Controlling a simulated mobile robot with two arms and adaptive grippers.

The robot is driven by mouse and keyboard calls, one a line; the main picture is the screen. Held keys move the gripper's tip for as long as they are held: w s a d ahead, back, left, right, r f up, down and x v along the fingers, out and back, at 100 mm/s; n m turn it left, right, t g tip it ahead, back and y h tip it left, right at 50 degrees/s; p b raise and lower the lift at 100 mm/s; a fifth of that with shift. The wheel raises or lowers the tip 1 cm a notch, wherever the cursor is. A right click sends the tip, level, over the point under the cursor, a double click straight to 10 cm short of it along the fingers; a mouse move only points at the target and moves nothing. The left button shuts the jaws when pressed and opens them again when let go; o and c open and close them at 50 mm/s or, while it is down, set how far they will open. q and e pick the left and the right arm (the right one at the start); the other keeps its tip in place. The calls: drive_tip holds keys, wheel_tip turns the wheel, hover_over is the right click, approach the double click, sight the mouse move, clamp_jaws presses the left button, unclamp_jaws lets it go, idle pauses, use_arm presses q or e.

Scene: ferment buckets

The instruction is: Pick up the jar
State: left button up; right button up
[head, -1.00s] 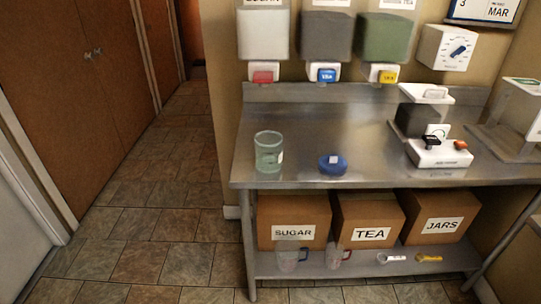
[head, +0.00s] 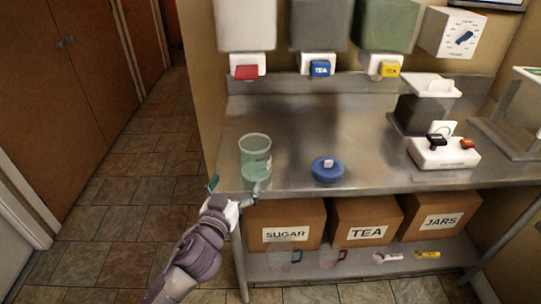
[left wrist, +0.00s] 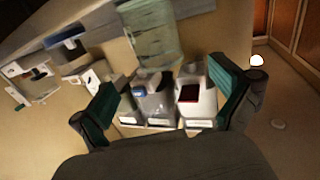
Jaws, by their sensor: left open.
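The jar (head: 255,158) is a greenish clear glass cylinder with an open top and a small pale label. It stands upright near the left front corner of the steel table (head: 290,130). In the left wrist view the jar (left wrist: 150,38) shows blurred at the top, beyond the fingers. My left gripper (head: 235,188) is open at the table's front left edge, just in front of the jar. In the left wrist view its two green-padded fingers (left wrist: 167,88) are spread wide, with no object held. My right gripper is not in view.
Dispensers with red (head: 246,72), blue (head: 320,68) and yellow (head: 389,69) levers hang behind. A white device (head: 443,153) stands at right. Open floor lies left of the table.

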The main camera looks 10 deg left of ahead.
sight(249, 157)
use_arm(q)
drive_tip(key=w, duration=0.3)
drive_tip(key=w+p, duration=0.1)
drive_tip(key=w, duration=0.1)
drive_tip(key=w+r, duration=0.1)
drive_tip(key=w, duration=0.2)
drive_tip(key=shift+w+d, duration=0.25)
drive_tip(key=shift+w, duration=0.05)
drive_tip(key=w, duration=0.1)
drive_tip(key=w+p, duration=0.1)
drive_tip(key=w, duration=0.3)
drive_tip(key=shift+d+p, duration=0.25)
drive_tip(key=shift+p, duration=0.05)
drive_tip(key=shift+r, duration=0.1)
drive_tip(key=c, duration=1.6)
